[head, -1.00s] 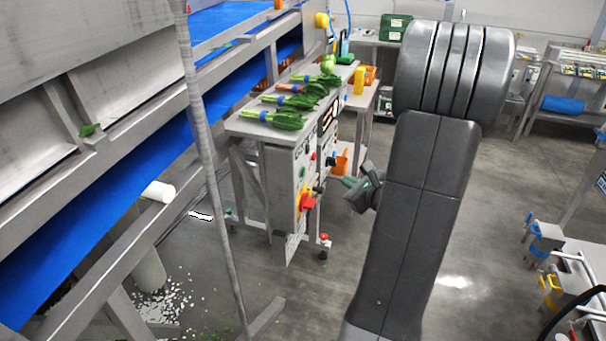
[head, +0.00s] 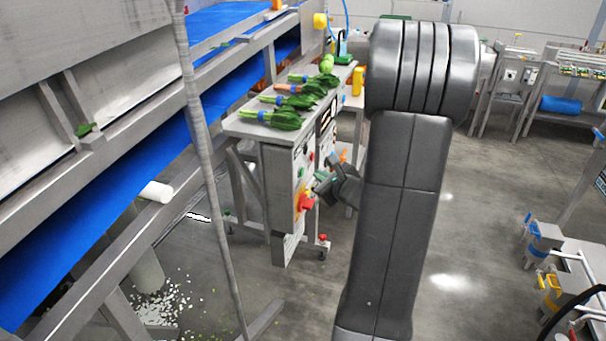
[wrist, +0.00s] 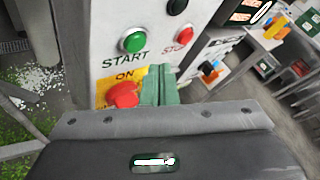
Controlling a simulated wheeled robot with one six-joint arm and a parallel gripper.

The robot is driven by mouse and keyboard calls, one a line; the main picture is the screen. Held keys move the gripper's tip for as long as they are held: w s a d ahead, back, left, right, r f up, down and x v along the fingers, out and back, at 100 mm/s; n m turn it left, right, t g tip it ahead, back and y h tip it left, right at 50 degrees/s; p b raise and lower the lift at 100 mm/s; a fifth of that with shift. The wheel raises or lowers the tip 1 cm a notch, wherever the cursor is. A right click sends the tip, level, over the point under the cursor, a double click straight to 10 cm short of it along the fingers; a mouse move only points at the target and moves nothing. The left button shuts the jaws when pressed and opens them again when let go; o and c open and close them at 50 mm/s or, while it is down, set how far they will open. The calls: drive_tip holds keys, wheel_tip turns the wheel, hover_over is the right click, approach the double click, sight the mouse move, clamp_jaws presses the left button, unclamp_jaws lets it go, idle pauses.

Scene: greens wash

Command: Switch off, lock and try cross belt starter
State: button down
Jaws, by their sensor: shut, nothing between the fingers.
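The starter panel (head: 283,190) is a grey cabinet under a steel bench top, in the middle of the head view. Its red rotary handle (head: 306,202) on a yellow plate sits low on the panel; the handle also shows in the wrist view (wrist: 124,95), with "ON" printed above it. A green START button (wrist: 133,41) and a red STOP button (wrist: 184,34) are above. My gripper (wrist: 158,76) is shut and empty, its green fingertips just right of the red handle and below the buttons. I cannot tell whether the fingertips touch the panel. No lock is clearly visible.
Bunches of greens (head: 285,101) lie on the bench top above the panel. A blue conveyor belt (head: 110,205) and steel frame run along the left. A grey post (head: 208,160) stands in front. Open floor (head: 480,240) lies to the right.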

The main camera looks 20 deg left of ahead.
drive_tip(key=shift+a, duration=0.8)
drive_tip(key=shift+a+b, duration=0.1)
drive_tip(key=shift+b, duration=0.2)
idle(1.2)
drive_tip(key=shift+a, duration=0.3)
drive_tip(key=shift+a+b, duration=0.4)
drive_tip(key=shift+a, duration=0.1)
idle(0.7)
drive_tip(key=shift+d, duration=0.9)
drive_tip(key=shift+s+d, duration=0.1)
drive_tip(key=shift+d, duration=2.4)
